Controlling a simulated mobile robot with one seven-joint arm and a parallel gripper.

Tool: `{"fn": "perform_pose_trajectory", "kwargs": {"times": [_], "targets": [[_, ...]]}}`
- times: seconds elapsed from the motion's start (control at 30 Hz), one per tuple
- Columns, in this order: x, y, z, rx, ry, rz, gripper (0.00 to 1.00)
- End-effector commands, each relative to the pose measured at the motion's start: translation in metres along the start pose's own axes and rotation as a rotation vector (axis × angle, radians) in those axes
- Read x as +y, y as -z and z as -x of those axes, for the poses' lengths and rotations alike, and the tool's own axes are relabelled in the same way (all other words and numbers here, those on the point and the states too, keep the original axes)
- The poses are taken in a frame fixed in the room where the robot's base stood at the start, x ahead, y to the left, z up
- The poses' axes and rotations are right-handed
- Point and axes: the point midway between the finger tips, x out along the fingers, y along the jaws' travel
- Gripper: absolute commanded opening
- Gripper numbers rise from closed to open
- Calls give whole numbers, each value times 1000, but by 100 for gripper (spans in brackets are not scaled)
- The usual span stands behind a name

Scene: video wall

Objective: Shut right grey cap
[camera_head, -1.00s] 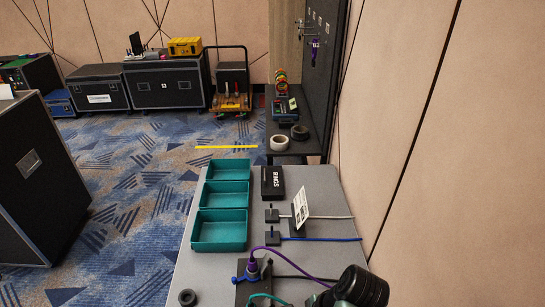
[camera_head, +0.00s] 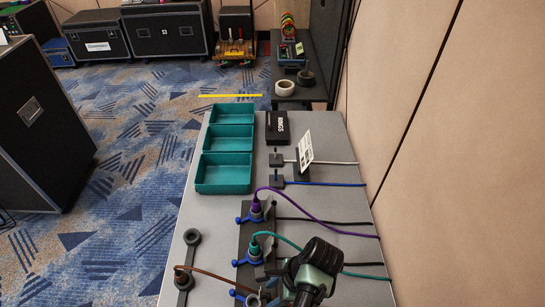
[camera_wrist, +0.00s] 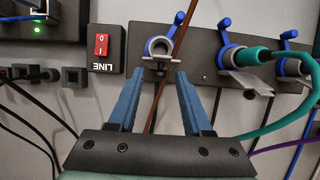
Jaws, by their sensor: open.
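A dark panel (camera_wrist: 205,62) carries a row of round sockets with blue levers, seen close in the wrist view. Its left socket (camera_wrist: 158,45) has no plug in it, and a small grey cap (camera_wrist: 158,65) sticks out just below its opening. The middle socket holds a teal plug (camera_wrist: 257,57), with a grey cap (camera_wrist: 250,83) standing off below it. Another grey cap (camera_wrist: 315,68) is at the right edge, partly cut off. My gripper (camera_wrist: 156,82) is open and empty, its blue fingers either side below the left socket. In the head view my arm hides part of the panel (camera_head: 244,240).
A brown cable (camera_wrist: 172,65) runs between my fingers in the wrist view. A LINE switch box (camera_wrist: 105,48) sits left of the panel. In the head view, a brown-cabled plug (camera_head: 183,277) sits in a black holder; teal bins (camera_head: 224,188) stand farther back.

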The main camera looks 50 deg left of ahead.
Motion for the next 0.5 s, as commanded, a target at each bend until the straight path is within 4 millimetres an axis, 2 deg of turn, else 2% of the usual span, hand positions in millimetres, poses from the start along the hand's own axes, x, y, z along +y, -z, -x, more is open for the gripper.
{"fn": "perform_pose_trajectory", "kwargs": {"times": [0.27, 0.5], "targets": [[0, 0, -2, 0, 0, 1, 50], [0, 0, -2, 0, 0, 1, 8]]}}
